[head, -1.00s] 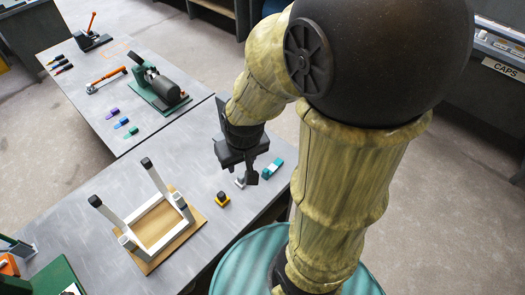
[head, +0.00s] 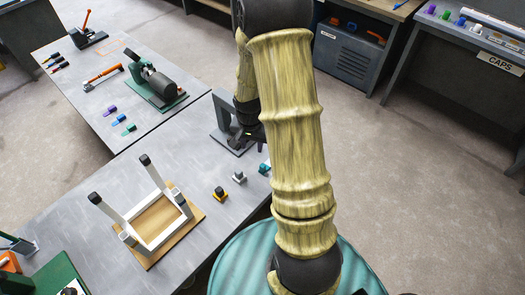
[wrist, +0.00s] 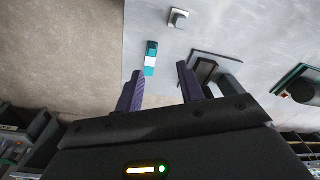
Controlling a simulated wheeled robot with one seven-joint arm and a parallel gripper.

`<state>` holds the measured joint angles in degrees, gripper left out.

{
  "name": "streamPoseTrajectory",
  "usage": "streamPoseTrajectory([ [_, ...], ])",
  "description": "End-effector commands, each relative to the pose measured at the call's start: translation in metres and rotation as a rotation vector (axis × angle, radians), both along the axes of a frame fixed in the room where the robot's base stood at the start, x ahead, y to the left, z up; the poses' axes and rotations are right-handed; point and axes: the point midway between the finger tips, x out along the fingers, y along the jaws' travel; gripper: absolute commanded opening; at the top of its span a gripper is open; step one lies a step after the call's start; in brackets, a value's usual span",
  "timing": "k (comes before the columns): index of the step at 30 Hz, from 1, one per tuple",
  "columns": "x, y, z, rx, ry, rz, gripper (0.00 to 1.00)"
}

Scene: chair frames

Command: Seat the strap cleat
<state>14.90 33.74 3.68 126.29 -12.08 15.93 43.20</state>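I cannot tell for sure which small piece is the strap cleat. In the head view my gripper (head: 247,140) is beyond these pieces, partly hidden by my arm. The white chair frame (head: 153,243) rests legs up on a wooden board.
A grey upright stand (head: 225,110) is close beside my gripper. A green machine (head: 158,88), an orange-handled tool (head: 104,76) and several coloured pieces lie on the far table. A green box (head: 62,280) is at lower left. Open floor lies to the right.

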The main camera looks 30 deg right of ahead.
Motion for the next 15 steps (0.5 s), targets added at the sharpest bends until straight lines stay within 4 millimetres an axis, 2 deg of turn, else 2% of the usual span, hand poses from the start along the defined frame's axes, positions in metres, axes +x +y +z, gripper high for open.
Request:
streamPoseTrajectory([
  [1, 0.004, -0.010, -0.018, 0.010, 0.017, -0.070, 0.38],
  [3, 0.010, -0.022, -0.040, 0.021, 0.033, -0.166, 0.38],
  [7, 0.015, -0.038, -0.076, 0.041, 0.053, -0.316, 0.38],
  [11, 0.017, -0.047, -0.095, 0.050, 0.062, -0.397, 0.38],
  [15, 0.017, -0.049, -0.098, 0.052, 0.061, -0.416, 0.38],
])
